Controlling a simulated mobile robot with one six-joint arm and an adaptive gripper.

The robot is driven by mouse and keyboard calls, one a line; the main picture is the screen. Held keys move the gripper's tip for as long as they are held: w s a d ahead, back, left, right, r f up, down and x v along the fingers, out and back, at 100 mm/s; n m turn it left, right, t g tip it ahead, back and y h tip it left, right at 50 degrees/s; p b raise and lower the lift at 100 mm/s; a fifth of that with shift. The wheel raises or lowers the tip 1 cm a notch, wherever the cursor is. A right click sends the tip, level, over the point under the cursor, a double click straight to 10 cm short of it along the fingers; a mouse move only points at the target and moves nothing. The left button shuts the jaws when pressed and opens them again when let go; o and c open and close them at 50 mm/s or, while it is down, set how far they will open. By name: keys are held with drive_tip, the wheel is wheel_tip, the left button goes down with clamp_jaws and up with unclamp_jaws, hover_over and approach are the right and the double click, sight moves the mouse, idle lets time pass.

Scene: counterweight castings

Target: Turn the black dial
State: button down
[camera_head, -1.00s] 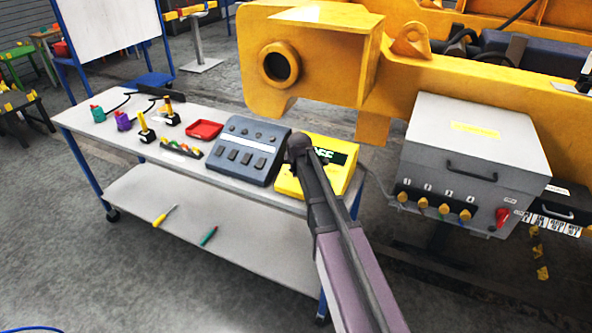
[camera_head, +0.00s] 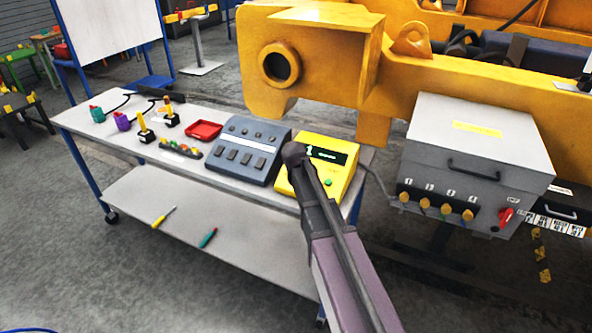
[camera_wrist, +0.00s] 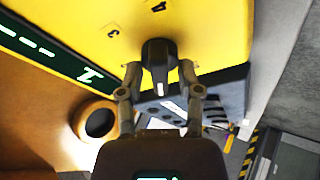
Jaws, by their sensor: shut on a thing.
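The black dial (camera_wrist: 158,56) sits on the face of a yellow box (camera_wrist: 75,20) in the wrist view. A pale mark shows on its near side, and printed numbers 3 and 4 stand beside it. My gripper (camera_wrist: 159,78) has one finger on each side of the dial and is shut on it. In the head view the yellow box (camera_head: 340,155) stands at the right end of the table; my arm hides the dial and the fingers there. The box's dark display (camera_head: 327,154) shows a 1 and a row of small marks.
A dark grey console (camera_head: 250,137) stands just left of the yellow box. A red tray (camera_head: 204,131) and several small tools lie farther left on the table (camera_head: 85,117). A large yellow casting (camera_head: 330,60) is behind, and a grey control box (camera_head: 480,140) is at right.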

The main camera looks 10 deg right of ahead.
drive_tip(key=shift+s+m, duration=0.1)
drive_tip(key=shift+m, duration=0.3)
drive_tip(key=c, duration=0.6)
unclamp_jaws()
drive_tip(key=shift+c, duration=0.2)
drive_tip(key=shift+n, duration=0.5)
